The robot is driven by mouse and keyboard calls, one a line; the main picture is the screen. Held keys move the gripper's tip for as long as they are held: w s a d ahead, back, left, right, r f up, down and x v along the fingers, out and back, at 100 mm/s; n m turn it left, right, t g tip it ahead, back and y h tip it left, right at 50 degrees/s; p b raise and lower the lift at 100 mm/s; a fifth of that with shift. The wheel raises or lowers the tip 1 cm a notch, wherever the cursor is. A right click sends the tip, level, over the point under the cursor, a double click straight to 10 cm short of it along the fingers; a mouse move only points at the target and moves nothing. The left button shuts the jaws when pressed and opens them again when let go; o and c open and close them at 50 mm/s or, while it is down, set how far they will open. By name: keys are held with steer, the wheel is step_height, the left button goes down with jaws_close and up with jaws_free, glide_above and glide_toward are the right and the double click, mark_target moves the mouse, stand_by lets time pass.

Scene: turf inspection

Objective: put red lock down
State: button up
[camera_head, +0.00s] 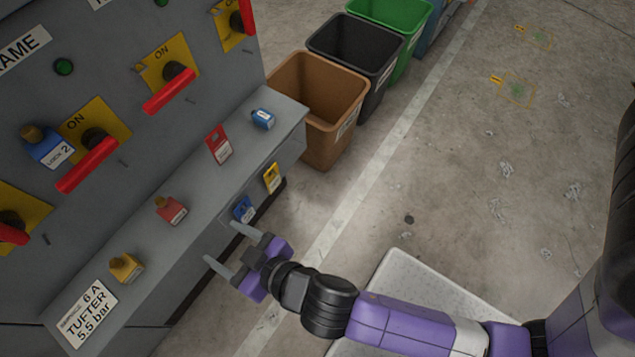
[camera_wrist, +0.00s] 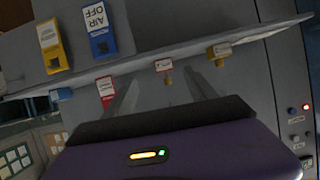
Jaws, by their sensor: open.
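The red lock (camera_head: 172,210) rests on the grey ledge (camera_head: 205,185) of the panel, between a yellow lock (camera_head: 125,267) and a red tag (camera_head: 219,144). My gripper (camera_head: 221,242) is open and empty, in front of the ledge and apart from the red lock. In the wrist view, the red lock (camera_wrist: 163,65) shows small beyond and between the two fingers, with its label visible. The yellow lock (camera_wrist: 219,50) is to its right there.
A blue lock (camera_head: 263,118) sits at the ledge's far end. Blue (camera_head: 243,209) and yellow (camera_head: 272,178) tags hang on its front. Another blue lock (camera_head: 48,147) is on the panel near red handles. Brown (camera_head: 318,100) and black (camera_head: 372,55) bins stand beyond. Floor at right is mostly clear.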

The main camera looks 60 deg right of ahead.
steer(key=s+d+r, duration=0.4)
steer(key=s, duration=0.3)
steer(key=s+d+r+t, duration=0.1)
steer(key=s+d+r, duration=0.3)
steer(key=s, duration=0.3)
steer(key=s+d+r+h, duration=0.1)
steer(key=s+d+r, duration=0.3)
steer(key=s, duration=0.3)
steer(key=shift+s+d+t, duration=0.3)
steer(key=shift+d+t, duration=0.1)
steer(key=shift+d, duration=0.2)
steer(key=shift+r+p, duration=0.85)
